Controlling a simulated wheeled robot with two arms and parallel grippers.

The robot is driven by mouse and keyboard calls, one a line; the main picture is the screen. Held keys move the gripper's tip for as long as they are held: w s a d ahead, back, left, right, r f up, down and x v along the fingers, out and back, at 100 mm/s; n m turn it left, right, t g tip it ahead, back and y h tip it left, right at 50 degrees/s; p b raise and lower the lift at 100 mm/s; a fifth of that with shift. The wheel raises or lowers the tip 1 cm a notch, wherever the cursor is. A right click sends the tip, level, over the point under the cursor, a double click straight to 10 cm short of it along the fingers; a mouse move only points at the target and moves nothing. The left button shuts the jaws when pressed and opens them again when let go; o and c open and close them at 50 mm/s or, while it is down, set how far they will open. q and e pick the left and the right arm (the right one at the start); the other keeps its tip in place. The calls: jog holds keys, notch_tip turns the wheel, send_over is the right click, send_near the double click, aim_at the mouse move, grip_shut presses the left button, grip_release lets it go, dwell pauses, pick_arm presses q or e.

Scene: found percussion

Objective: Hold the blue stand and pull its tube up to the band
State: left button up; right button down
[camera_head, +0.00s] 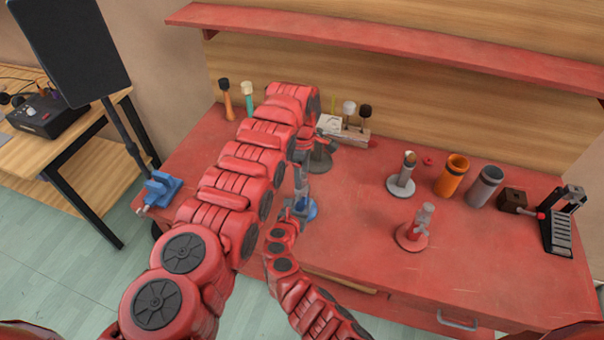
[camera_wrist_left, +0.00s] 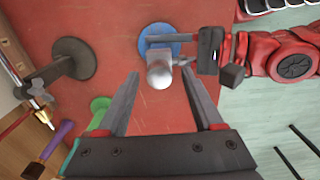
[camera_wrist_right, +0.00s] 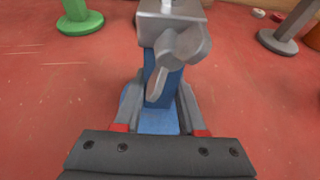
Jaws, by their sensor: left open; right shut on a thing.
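The blue stand (camera_head: 307,209) is upright on the red bench, partly hidden by my arms. In the right wrist view its blue post (camera_wrist_right: 163,78) rises between the fingers of my right gripper (camera_wrist_right: 159,97), which is shut on it low down. A grey collar with a lever (camera_wrist_right: 180,42) tops the post. In the left wrist view the stand's round blue base (camera_wrist_left: 154,36) and the rounded silver tube top (camera_wrist_left: 160,74) show from above. My left gripper (camera_wrist_left: 160,72) is open, pointing down, with its fingertips on either side of the tube top. I cannot make out the band.
A grey stand (camera_wrist_left: 75,58) and a green-based stand (camera_wrist_left: 100,104) are close by. A red-based stand (camera_head: 411,237), a grey-based stand (camera_head: 401,183), an orange cup (camera_head: 453,176) and a grey cup (camera_head: 485,186) stand to the right. A red shelf (camera_head: 400,47) overhangs the back.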

pick_arm(q)
jog(key=shift+f, duration=0.35)
jog(key=shift+r, duration=0.1)
grip_shut()
dwell(1.1)
